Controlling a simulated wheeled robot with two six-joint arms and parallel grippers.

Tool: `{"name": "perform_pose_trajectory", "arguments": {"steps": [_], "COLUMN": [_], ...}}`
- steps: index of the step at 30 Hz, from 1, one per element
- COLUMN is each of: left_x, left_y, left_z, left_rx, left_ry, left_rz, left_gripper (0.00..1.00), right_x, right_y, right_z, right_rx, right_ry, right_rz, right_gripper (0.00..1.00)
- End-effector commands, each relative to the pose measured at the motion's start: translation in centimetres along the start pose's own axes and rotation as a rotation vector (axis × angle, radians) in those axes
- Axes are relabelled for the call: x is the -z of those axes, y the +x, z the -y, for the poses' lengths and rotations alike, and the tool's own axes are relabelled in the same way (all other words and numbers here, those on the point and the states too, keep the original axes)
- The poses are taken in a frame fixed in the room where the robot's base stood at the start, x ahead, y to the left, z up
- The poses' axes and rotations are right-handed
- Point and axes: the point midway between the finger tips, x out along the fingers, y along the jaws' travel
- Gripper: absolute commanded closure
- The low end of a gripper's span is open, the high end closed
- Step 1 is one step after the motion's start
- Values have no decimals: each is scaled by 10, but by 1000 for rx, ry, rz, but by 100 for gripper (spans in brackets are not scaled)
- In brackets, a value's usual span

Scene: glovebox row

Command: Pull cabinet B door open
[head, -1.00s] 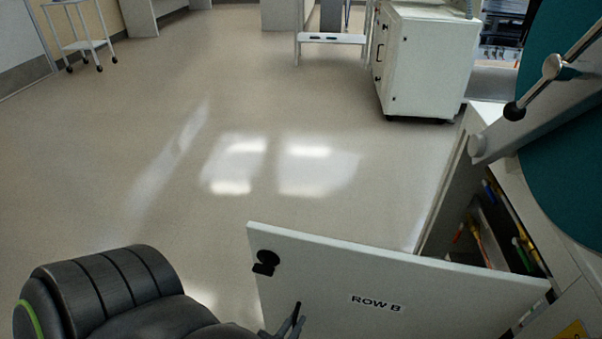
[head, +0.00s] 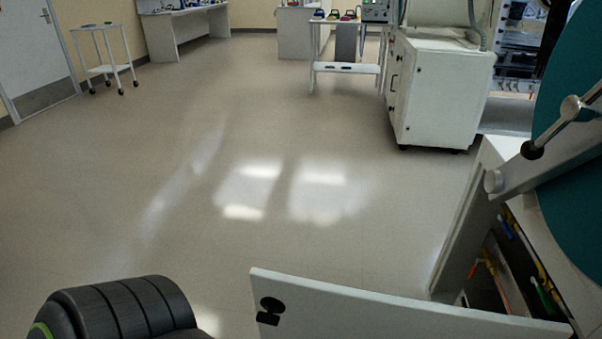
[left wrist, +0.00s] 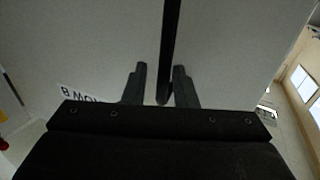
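The cabinet door (head: 400,318) stands swung open at the bottom of the head view, a pale panel with a black latch fitting (head: 270,310) near its free corner. In the left wrist view the pale door panel (left wrist: 105,50) fills much of the picture, with part of an upside-down "ROW B" label (left wrist: 78,95). My left gripper (left wrist: 160,70) is open there, its fingers apart either side of a dark bar (left wrist: 169,45), probably the door handle. I cannot tell whether a finger touches the bar. My right gripper is not in view.
The open cabinet (head: 505,270) at right shows coloured items inside. A teal round panel with a metal lever (head: 560,125) overhangs it. A white cabinet (head: 445,90) stands beyond, and a white trolley (head: 105,70) stands far left.

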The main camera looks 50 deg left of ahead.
Motion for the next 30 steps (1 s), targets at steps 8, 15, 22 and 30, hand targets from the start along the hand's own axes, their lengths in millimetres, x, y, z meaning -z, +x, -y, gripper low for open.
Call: {"name": "perform_pose_trajectory", "arguments": {"steps": [8,15,22,30], "left_x": [0,0,0,0], "left_y": [-20,-59,-74,-74], "left_z": [1,0,-1,-1], "left_rx": [2,1,-1,-2], "left_ry": [0,0,0,0], "left_rz": [4,3,0,1], "left_gripper": [75,75,75,83], "right_x": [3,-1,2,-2], "right_y": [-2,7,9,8], "right_z": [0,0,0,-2], "right_rx": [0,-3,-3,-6], "right_ry": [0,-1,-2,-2], "right_rz": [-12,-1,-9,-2], "right_gripper": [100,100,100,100]}}
